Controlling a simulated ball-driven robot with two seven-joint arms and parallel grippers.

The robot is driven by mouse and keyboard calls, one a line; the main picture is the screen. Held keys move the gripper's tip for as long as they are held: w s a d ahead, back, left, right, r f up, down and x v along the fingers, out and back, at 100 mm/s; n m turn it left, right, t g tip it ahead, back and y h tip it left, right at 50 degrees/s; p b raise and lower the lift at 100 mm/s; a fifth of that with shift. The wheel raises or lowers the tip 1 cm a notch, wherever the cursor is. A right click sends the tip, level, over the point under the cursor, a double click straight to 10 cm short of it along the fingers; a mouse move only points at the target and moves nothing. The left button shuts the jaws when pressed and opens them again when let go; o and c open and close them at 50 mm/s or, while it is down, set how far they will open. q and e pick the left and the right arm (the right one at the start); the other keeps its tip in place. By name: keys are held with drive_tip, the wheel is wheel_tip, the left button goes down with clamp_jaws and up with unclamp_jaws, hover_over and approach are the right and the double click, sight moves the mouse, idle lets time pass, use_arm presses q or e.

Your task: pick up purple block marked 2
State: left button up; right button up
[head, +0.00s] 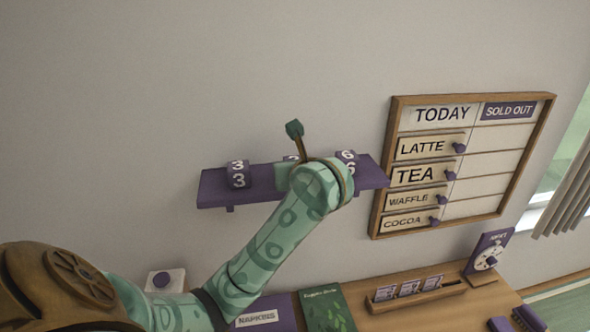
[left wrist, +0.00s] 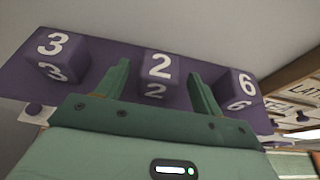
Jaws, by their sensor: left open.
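The purple block marked 2 (left wrist: 161,65) sits on the purple wall shelf (left wrist: 105,55), between the blocks marked 3 and 6. My left gripper (left wrist: 160,78) is open, with one finger to each side of the 2 block in the left wrist view. I cannot tell how deep the block is between the fingers. In the head view my left arm reaches up to the shelf (head: 212,189), and my wrist hides most of the 2 block and the gripper's fingertips. My right gripper is not in view.
The block marked 3 (head: 238,174) stands left on the shelf, also in the wrist view (left wrist: 62,52). The block marked 6 (left wrist: 237,88) stands close to the right finger. A menu board (head: 470,160) hangs right of the shelf. A counter (head: 400,318) lies below.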

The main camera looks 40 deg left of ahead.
use_arm(q)
drive_tip(key=x, duration=0.5)
drive_tip(key=shift+s+r, duration=0.1)
drive_tip(key=shift+s, duration=0.05)
drive_tip(key=shift+d, duration=0.2)
drive_tip(key=c, duration=1.1)
drive_tip(key=shift+o, duration=0.2)
